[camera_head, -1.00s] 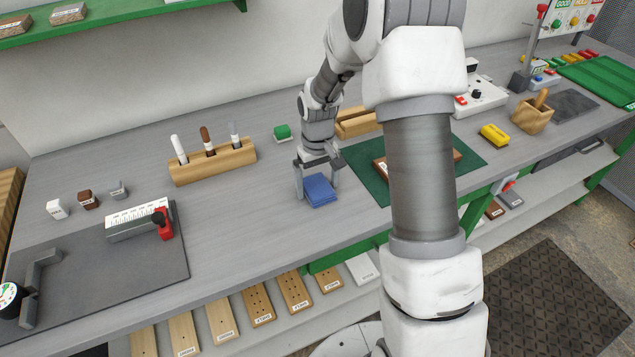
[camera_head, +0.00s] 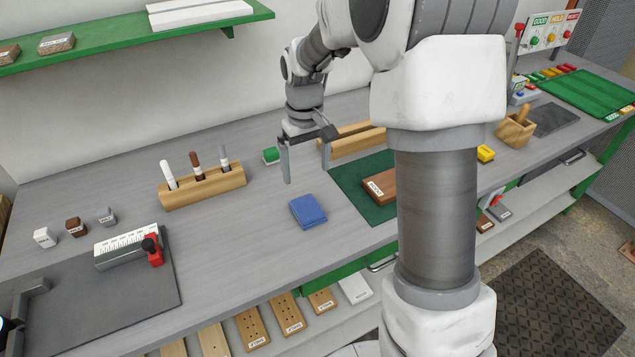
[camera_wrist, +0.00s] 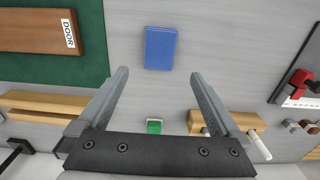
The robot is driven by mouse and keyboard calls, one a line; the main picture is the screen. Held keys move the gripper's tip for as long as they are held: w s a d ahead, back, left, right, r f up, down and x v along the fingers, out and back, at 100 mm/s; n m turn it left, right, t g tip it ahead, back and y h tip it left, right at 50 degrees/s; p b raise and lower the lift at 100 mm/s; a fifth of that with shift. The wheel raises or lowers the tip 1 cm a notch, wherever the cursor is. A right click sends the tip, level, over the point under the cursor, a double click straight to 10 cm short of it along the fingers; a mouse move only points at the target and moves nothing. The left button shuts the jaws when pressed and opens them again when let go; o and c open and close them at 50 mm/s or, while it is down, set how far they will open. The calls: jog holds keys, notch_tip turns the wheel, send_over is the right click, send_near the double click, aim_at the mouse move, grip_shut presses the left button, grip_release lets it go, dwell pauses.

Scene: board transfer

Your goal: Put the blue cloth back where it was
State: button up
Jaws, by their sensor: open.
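The blue cloth (camera_head: 308,211) is a folded square lying flat on the grey bench, just left of the green mat (camera_head: 346,186). It also shows in the wrist view (camera_wrist: 160,48), beyond my fingertips and between their lines. My gripper (camera_head: 307,176) is open and empty, raised above the bench behind the cloth and apart from it. Both fingers also show in the wrist view (camera_wrist: 160,75).
A brown board labelled DOOR (camera_head: 380,187) lies on the green mat. A wooden marker holder (camera_head: 203,188) stands to the left, a small green block (camera_head: 270,156) and a long wooden rack (camera_head: 350,140) behind. Bare bench lies left of the cloth.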

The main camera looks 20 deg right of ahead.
jog(key=s+r+t, duration=0.2)
jog(key=s+r, duration=0.7)
jog(key=r, duration=0.1)
jog(key=s+r+m+t, duration=0.2)
jog(key=s+r+t, duration=0.1)
jog(key=s, duration=1.2)
jog(key=shift+r+t, duration=0.3)
jog(key=shift+r, duration=0.15)
jog(key=shift+s, duration=0.1)
